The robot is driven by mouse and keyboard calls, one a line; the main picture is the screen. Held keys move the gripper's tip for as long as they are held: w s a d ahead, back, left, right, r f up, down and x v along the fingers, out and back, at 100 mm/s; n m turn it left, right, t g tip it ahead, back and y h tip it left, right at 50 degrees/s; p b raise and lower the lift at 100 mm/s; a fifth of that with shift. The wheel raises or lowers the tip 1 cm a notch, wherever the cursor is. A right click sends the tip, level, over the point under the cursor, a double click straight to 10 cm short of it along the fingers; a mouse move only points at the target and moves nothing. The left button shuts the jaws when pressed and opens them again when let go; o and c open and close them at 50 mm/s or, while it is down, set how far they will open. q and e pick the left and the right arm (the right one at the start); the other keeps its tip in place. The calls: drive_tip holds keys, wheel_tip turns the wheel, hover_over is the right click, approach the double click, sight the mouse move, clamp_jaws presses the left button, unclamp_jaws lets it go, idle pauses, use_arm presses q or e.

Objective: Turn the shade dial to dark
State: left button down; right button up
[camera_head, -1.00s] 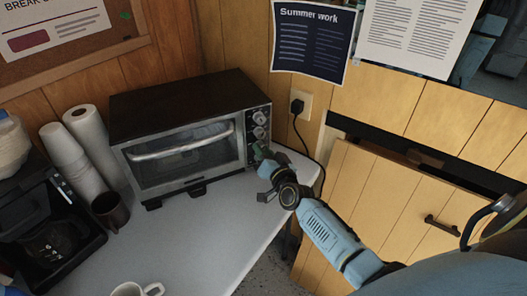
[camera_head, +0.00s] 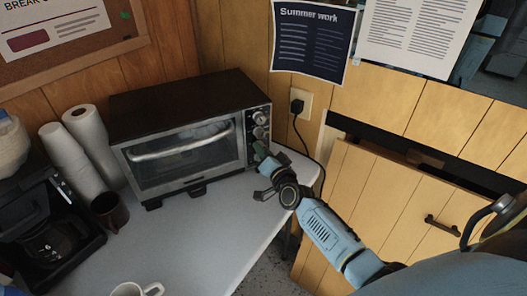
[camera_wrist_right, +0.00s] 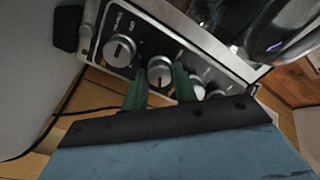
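The toaster oven (camera_head: 185,100) stands on the counter with its door closed and a column of round dials on its right front panel. Two upper dials (camera_head: 259,117) show in the head view; lower ones are hidden by my right gripper (camera_head: 264,172). In the right wrist view, my green fingers (camera_wrist_right: 160,84) are apart, one on each side of a silver dial (camera_wrist_right: 160,72), with a small gap seeming to show. Another dial (camera_wrist_right: 119,50) is to its left, and more are partly hidden behind the right finger. I cannot read which is the shade dial. My left gripper is not in view.
A coffee maker (camera_head: 40,225), stacked cups (camera_head: 66,155), a paper roll (camera_head: 88,135) and a dark mug (camera_head: 108,210) stand left of the oven. A white mug (camera_head: 135,290) is at the front. A power cord (camera_head: 297,128) hangs right of the oven. The counter (camera_head: 205,235) before the oven is clear.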

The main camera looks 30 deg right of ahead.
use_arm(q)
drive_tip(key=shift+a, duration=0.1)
use_arm(e)
drive_tip(key=o, duration=0.4)
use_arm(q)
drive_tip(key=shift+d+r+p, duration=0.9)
use_arm(e)
drive_tip(key=s, duration=0.4)
drive_tip(key=s+a, duration=0.1)
drive_tip(key=s, duration=0.8)
drive_tip(key=shift+s+a, duration=0.2)
drive_tip(key=shift+a, duration=0.05)
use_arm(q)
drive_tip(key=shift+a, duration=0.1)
